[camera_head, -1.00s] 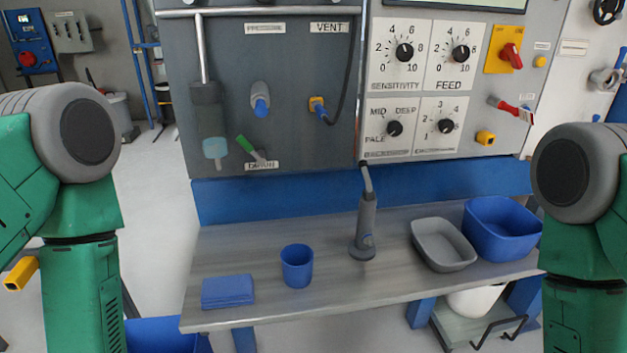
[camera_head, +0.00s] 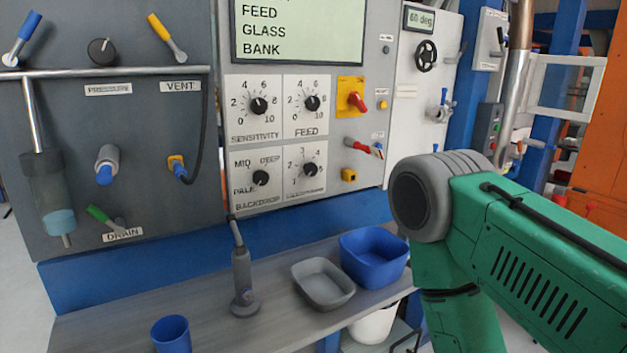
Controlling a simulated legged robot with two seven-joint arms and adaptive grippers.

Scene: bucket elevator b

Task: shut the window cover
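I cannot pick out a window cover for certain. A pale open rectangular frame (camera_head: 536,90) shows at the right, in front of blue posts and an orange structure, but I cannot tell whether it belongs to a window. A white panel door (camera_head: 415,110) with a black handwheel (camera_head: 426,57) and a "60 deg" display stands right of the control panel. My green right arm crosses the lower right, its grey joint in front of the bench's right end. Its gripper is out of view. My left arm and gripper are out of view.
A grey bench (camera_head: 200,325) below the panel holds a blue cup (camera_head: 171,335), a grey hand tool (camera_head: 242,280), a grey tray (camera_head: 322,285) and a blue tub (camera_head: 373,257). A white bucket (camera_head: 372,323) is underneath.

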